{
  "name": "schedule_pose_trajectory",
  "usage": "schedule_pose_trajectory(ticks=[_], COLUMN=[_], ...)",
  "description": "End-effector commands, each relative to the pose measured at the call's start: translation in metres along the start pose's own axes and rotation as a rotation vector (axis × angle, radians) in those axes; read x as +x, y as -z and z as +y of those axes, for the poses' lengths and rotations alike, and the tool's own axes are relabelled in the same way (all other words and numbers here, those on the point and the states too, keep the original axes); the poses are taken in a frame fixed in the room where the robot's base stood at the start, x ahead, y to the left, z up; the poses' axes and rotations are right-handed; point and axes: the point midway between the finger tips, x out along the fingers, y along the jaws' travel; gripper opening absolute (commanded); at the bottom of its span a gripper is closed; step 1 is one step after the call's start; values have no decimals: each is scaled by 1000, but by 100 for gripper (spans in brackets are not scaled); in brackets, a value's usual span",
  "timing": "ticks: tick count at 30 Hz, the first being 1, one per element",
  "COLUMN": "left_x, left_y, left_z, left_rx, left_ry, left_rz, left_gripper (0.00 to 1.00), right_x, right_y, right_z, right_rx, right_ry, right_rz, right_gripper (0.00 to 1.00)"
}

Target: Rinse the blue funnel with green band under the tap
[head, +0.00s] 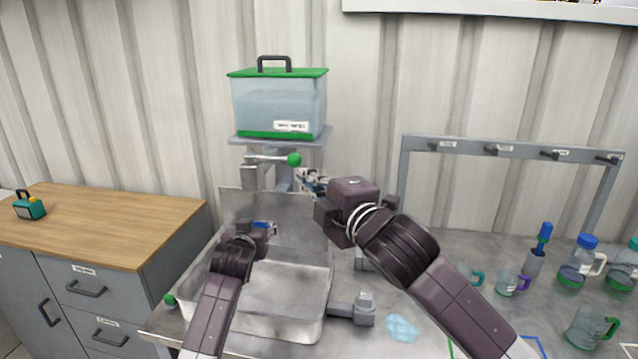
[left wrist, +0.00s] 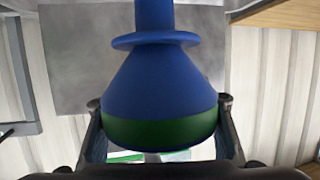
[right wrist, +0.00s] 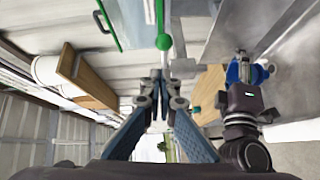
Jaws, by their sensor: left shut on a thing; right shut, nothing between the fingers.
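The blue funnel with a green band (left wrist: 155,80) fills the left wrist view, its band between the fingers of my left gripper (left wrist: 160,130). In the head view my left gripper (head: 264,228) is above the sink basin (head: 290,338), and only a bit of blue shows there. The right wrist view shows the funnel (right wrist: 240,71) in the left gripper too. The tap lever with a green knob (head: 294,159) is below the water tank (head: 278,105). My right gripper (head: 312,182) is shut and empty, close to the knob (right wrist: 163,42); contact cannot be told. No water stream is visible.
A wood-topped cabinet (head: 110,220) stands at the left. At the right, a grey hook rack (head: 510,148) stands behind mugs, jugs and a blue-handled brush (head: 544,238). A light blue puddle-like patch (head: 402,327) lies right of the basin.

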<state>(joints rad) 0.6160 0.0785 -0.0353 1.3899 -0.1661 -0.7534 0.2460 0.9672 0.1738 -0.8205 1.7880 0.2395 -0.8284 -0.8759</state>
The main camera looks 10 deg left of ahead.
Motion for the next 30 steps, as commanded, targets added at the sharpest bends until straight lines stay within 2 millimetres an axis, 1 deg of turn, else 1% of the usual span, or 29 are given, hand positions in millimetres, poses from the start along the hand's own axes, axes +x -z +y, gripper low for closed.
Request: schedule_pose_trajectory(ticks=[1,3,9,20,30], left_x=[0,0,0,0,-16], left_y=[0,0,0,0,-3], left_z=[0,0,0,0,18], left_rx=[0,0,0,0,0], left_ry=[0,0,0,0,-1], left_rz=[0,0,0,0,0], left_gripper=[16,16,16,16,16], right_x=[-8,-16,-30,-32,-32], right_y=[-3,-5,-9,-9,-7], right_z=[0,0,1,1,13], right_rx=[-1,-2,-1,0,0], right_ry=[0,-1,1,0,0], right_rz=[0,0,1,2,2], right_gripper=[0,0,0,0,0])
